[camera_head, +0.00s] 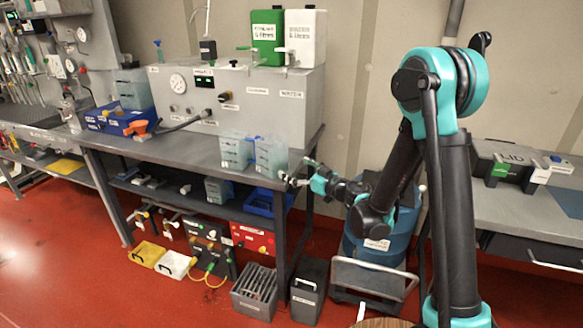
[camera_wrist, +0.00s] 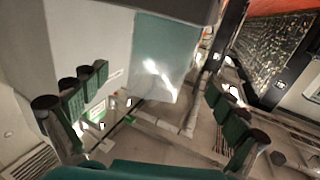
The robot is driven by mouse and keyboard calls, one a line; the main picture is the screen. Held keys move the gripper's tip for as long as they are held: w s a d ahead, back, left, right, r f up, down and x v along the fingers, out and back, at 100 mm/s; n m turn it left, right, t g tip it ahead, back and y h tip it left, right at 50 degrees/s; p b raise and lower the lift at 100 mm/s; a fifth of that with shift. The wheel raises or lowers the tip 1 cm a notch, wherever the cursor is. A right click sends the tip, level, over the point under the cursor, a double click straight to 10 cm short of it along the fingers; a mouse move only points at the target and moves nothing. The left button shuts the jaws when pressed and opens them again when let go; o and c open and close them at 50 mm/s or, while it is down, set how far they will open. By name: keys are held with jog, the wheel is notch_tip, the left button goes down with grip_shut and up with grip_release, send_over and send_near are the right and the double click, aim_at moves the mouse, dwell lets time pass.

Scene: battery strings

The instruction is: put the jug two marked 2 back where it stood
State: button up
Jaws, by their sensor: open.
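Two pale translucent jugs stand side by side at the bench's front edge in the head view: a left one (camera_head: 237,151) and a right one (camera_head: 271,157) with a blue cap. Their marks are too small to read, so I cannot tell which is jug two. My gripper (camera_head: 298,173) is just right of the right jug, near the bench corner. In the wrist view my gripper (camera_wrist: 157,85) is open, its dark green fingers spread apart. A translucent blue-green jug body (camera_wrist: 163,60) shows ahead between them, with no visible grip on it.
A grey bench (camera_head: 185,153) carries a control box (camera_head: 240,95) with a gauge and knobs. A blue bin (camera_head: 118,120) stands at its left. Similar translucent containers show on the lower shelf (camera_head: 218,190) and behind the bin (camera_head: 133,89). A blue drum (camera_head: 378,247) stands right of the bench.

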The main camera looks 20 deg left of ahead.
jog(key=shift+s+d, duration=0.1)
jog(key=shift+d, duration=0.05)
jog(key=w+d+r+m+t+h, duration=0.2)
jog(key=d+r+m+t+h, duration=0.1)
jog(key=d, duration=0.4)
jog(key=w+d+r+m+t+h, duration=0.2)
jog(key=w+d+t+h, duration=0.1)
jog(key=d, duration=0.4)
jog(key=w+d+r+m+t+h, duration=0.2)
jog(key=d+r+m+t+h, duration=0.1)
jog(key=d, duration=0.4)
jog(key=s+d+f+m+g+h, duration=0.15)
jog(key=d+m+h, duration=0.35)
jog(key=d, duration=0.6)
jog(key=s+d+f+m+g+h, duration=0.1)
jog(key=s+d+f+g+h, duration=0.35)
jog(key=s+d+f, duration=0.55)
jog(key=s+f+g+y, duration=0.1)
jog(key=s+f+g, duration=0.2)
jog(key=s, duration=0.6)
jog(key=s+a+f+n+g+y, duration=0.1)
jog(key=s+f+g, duration=0.3)
jog(key=s, duration=0.5)
jog(key=shift+s+a+f, duration=0.2)
jog(key=shift+s+f, duration=0.1)
jog(key=shift+s, duration=0.05)
jog(key=shift+y, duration=0.25)
